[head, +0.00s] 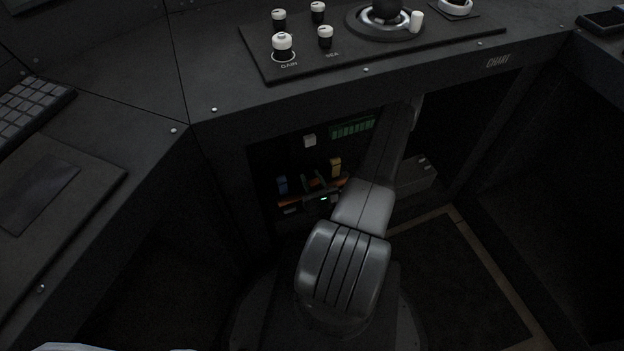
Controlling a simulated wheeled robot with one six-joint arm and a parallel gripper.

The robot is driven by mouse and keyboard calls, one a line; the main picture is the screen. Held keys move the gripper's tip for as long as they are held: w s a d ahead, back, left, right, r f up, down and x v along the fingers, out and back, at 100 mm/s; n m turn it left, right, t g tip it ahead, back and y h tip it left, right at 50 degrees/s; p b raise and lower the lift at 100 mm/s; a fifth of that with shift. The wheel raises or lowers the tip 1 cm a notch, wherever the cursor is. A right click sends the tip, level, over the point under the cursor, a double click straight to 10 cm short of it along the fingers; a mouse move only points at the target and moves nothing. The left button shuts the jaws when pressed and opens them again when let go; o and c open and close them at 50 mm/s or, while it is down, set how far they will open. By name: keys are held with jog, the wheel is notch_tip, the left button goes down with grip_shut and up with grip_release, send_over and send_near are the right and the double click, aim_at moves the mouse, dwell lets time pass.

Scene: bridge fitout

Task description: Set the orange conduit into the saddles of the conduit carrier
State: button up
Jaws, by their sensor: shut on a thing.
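My arm reaches into the dark recess under the console. My gripper (316,187) is small and dim there, with a green light on its body. It is shut on the orange conduit (288,206), which lies roughly level and shows on both sides of the gripper. The gripper hides the conduit's middle. A blue piece (282,184) stands above the conduit's left part, and a yellow piece (335,167) stands near its right part. The conduit carrier and its saddles are too dark and covered to make out, so I cannot tell whether the conduit touches them.
A green terminal strip (352,128) and a white block (310,140) are on the recess's back wall. A grey box (415,175) is at the recess's right. The console panel with knobs (283,45) overhangs the opening. A keyboard (32,108) lies at left.

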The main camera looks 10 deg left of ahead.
jog(key=shift+f+b, duration=0.45)
jog(key=shift+f, duration=0.25)
dwell(0.5)
jog(key=shift+f+b, duration=0.6)
jog(key=o, duration=1.1)
jog(key=shift+s, duration=0.1)
jog(key=shift+p+v, duration=1.4)
jog(key=shift+v, duration=5.4)
jog(key=shift+d, duration=0.1)
